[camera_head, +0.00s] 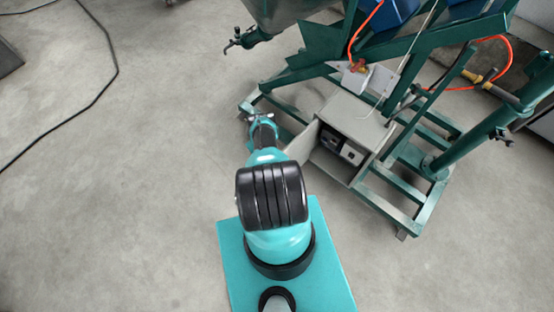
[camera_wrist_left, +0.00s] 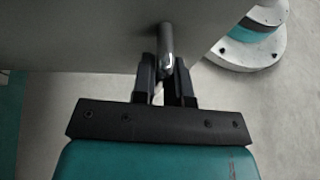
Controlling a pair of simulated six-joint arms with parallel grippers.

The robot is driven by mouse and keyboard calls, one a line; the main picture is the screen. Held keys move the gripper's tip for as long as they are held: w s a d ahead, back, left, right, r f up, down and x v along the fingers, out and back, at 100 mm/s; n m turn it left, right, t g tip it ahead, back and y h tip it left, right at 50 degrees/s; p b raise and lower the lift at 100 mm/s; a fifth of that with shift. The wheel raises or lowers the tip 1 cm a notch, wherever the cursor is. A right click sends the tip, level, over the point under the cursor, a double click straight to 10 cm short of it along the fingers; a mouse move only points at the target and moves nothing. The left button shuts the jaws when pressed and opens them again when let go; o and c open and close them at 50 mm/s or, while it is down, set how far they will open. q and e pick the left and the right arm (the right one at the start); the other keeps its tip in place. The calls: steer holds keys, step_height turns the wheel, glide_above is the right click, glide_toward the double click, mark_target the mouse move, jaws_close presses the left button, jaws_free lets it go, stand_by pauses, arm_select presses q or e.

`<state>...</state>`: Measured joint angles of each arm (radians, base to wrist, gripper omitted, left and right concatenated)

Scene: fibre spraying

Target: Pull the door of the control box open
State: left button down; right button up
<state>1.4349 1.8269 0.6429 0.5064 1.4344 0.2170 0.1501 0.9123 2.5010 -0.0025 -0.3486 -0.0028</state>
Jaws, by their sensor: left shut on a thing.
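The grey control box (camera_head: 355,118) sits low on the green machine frame, right of my left arm in the head view. Its door (camera_head: 302,144) stands partly open, swung out to the left, and the inside shows dark and light devices (camera_head: 350,154). My left gripper (camera_head: 262,117) is beside the door's outer side. In the left wrist view, the door's grey panel (camera_wrist_left: 75,35) fills the upper left, and my left gripper (camera_wrist_left: 167,82) is shut on a metal handle (camera_wrist_left: 167,42). My right gripper is not in view.
The green frame (camera_head: 405,190) with its beams and post surrounds the box. Orange hoses (camera_head: 510,50) run above it. A black cable (camera_head: 108,85) lies on the grey floor at the left. The floor left of my arm is otherwise clear.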

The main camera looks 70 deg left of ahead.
arm_select(q)
steer(key=shift+s+a, duration=0.1)
steer(key=shift+a, duration=0.1)
steer(key=c, duration=1.2)
jaws_free()
steer(key=shift+o, duration=0.2)
steer(key=v, duration=0.7)
steer(key=shift+s+a, duration=0.15)
steer(key=shift+a, duration=0.05)
steer(key=shift+r, duration=0.1)
